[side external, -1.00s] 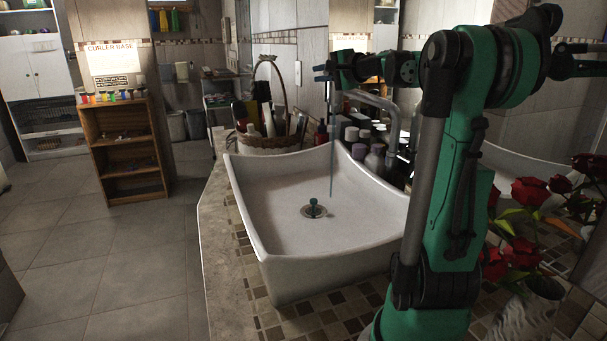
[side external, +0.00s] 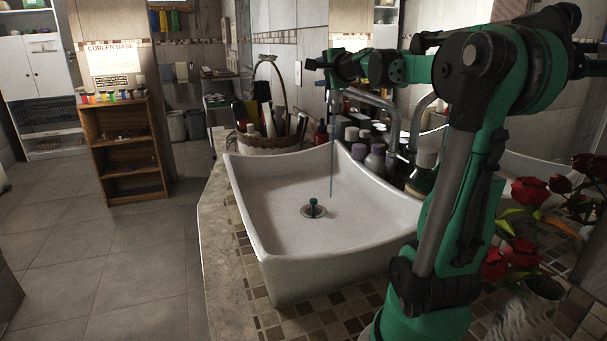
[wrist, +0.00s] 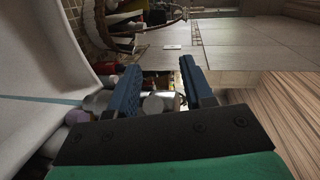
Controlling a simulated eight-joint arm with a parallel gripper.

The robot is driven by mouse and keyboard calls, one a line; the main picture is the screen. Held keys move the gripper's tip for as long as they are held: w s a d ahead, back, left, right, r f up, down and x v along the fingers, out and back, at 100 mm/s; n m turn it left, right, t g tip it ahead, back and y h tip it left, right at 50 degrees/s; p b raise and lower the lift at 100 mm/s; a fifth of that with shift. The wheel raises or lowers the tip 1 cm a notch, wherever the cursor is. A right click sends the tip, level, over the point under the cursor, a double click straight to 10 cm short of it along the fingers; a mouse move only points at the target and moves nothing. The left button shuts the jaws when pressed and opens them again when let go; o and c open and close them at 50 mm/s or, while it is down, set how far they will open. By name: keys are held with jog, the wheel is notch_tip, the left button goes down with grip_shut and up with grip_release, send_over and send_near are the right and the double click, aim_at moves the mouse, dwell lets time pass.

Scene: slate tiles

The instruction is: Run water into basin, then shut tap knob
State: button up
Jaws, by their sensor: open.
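The white basin (side external: 285,180) sits on the tiled counter with a drain fitting (side external: 314,209) at its bottom. A thin bluish water stream (side external: 332,150) falls from the tap (side external: 375,98) into the basin. In the wrist view the basin's white wall (wrist: 40,62) is at the left, with a bluish streak across it. My gripper (side external: 312,75) is above the basin's far side, near the tap. In the wrist view my gripper (wrist: 158,68) is open, with a grey rounded piece, perhaps the tap knob (wrist: 154,104), showing between its two fingers. I cannot tell whether they touch it.
Bottles (side external: 372,160) stand behind the basin, and a wicker basket (side external: 268,141) of toiletries stands at the back left. Red roses (side external: 530,190) in a vase are at the right, close to my arm. Open floor (side external: 120,250) lies left of the counter.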

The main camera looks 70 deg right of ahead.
jog(key=f+v, duration=0.1)
jog(key=v, duration=0.4)
jog(key=w+a+f+n+y, duration=0.3)
jog(key=w+a+n, duration=0.15)
jog(key=a, duration=0.25)
jog(key=w+a+f+n+y, duration=0.3)
jog(key=a+n+y, duration=0.1)
jog(key=a+n, duration=0.2)
jog(key=a+f+n+g+y, duration=0.1)
jog(key=a+f+n, duration=0.3)
jog(key=a, duration=0.2)
jog(key=s+a+f+n+g+y, duration=0.1)
jog(key=a+f+n+y, duration=0.1)
jog(key=a+f+n, duration=0.2)
jog(key=a+n, duration=0.1)
jog(key=a, duration=0.2)
jog(key=shift+a+g, duration=0.3)
jog(key=shift+s, duration=0.1)
